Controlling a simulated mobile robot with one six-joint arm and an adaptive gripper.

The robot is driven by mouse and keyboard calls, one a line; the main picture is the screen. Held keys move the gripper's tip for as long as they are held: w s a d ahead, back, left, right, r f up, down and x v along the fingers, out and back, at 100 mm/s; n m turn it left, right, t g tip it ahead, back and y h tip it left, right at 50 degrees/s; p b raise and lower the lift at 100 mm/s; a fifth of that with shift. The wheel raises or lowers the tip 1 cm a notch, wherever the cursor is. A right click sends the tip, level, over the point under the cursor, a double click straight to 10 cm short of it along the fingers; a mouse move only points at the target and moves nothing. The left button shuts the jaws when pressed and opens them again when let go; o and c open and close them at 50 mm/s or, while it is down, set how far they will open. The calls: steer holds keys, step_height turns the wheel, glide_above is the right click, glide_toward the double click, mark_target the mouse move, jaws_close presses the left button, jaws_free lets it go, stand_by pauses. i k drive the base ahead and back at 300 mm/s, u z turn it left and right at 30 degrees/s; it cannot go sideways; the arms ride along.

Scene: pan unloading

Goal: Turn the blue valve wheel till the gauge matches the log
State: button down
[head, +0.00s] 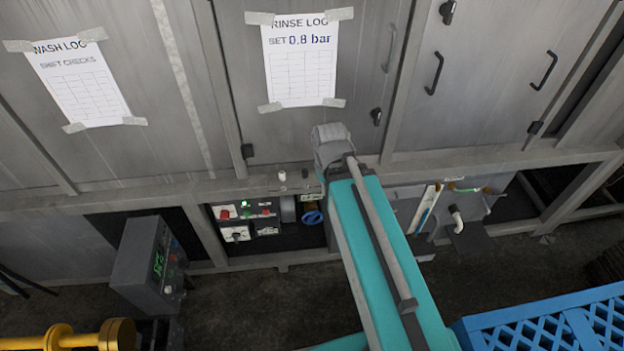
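The rinse log (300,62) is a white sheet taped to the grey cabinet front, and it reads "SET 0.8 bar". The blue valve wheel (312,217) shows small in the low recess, just left of my teal arm. No gauge face can be made out; small fittings sit by the wheel, too small to read. My arm reaches up from the bottom to a grey joint in front of the cabinet, right of the wheel. My gripper's fingers are not visible, so its place relative to the wheel cannot be told.
A wash log (78,82) hangs at left. A control panel (243,220) with red buttons is left of the wheel. A grey box with green digits (150,265) stands left. A yellow flanged part (85,336) and blue crate (550,325) fill the lower corners.

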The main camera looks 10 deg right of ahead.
mark_target(314, 213)
steer(key=z, duration=0.75)
steer(key=k, duration=0.65)
steer(key=u, duration=0.5)
